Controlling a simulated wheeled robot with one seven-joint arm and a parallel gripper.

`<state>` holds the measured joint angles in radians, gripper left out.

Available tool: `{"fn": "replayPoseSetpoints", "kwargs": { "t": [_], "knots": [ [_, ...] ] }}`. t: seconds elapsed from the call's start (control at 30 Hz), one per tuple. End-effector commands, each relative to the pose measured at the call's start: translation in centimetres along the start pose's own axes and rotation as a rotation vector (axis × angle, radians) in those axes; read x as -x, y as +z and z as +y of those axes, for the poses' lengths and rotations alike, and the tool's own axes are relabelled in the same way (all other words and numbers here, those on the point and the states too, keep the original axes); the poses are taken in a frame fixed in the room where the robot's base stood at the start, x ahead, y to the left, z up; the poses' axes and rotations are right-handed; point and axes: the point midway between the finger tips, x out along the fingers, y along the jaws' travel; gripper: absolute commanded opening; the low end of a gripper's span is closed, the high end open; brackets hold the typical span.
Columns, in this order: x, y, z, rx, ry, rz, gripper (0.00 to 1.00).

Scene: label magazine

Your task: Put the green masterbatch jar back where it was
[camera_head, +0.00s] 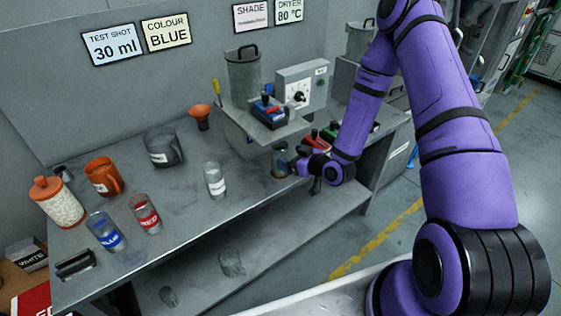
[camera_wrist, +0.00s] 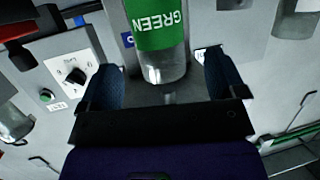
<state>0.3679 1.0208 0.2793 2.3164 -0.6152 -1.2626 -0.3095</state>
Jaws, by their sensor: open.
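The green masterbatch jar (camera_wrist: 158,32) is a clear jar with a green band reading GREEN, upside down in the wrist view. In the head view a clear jar (camera_head: 280,160) stands near the bench's front edge, directly at my gripper (camera_head: 298,168); its label is turned away or too small to read. In the wrist view my gripper (camera_wrist: 164,62) is open, with one dark finger on each side of the jar's near end and visible gaps, so it does not grip it. The jar's far end is cut off by the picture edge.
The bench (camera_head: 185,205) also holds a white-labelled jar (camera_head: 214,180), a red-labelled jar (camera_head: 145,213), a blue-labelled jar (camera_head: 105,232), an orange jug (camera_head: 103,176) and a grey jug (camera_head: 163,148). A machine with a control box (camera_head: 300,90) stands behind the gripper.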

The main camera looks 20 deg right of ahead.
Motion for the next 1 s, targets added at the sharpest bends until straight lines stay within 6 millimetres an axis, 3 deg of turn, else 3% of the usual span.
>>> {"fn": "replayPoseSetpoints", "kwargs": {
  "t": [0.17,0.5,0.8,1.0],
  "knots": [
    [-1.1,-0.1,0.0,0.001,0.0,0.0,0.9],
    [-5.2,-0.7,0.1,0.001,-0.001,0.0,0.9],
    [-5.6,-0.7,0.1,0.0,0.0,0.0,0.9],
    [-5.6,-0.6,0.1,0.0,0.0,0.0,0.44]
  ]
}}
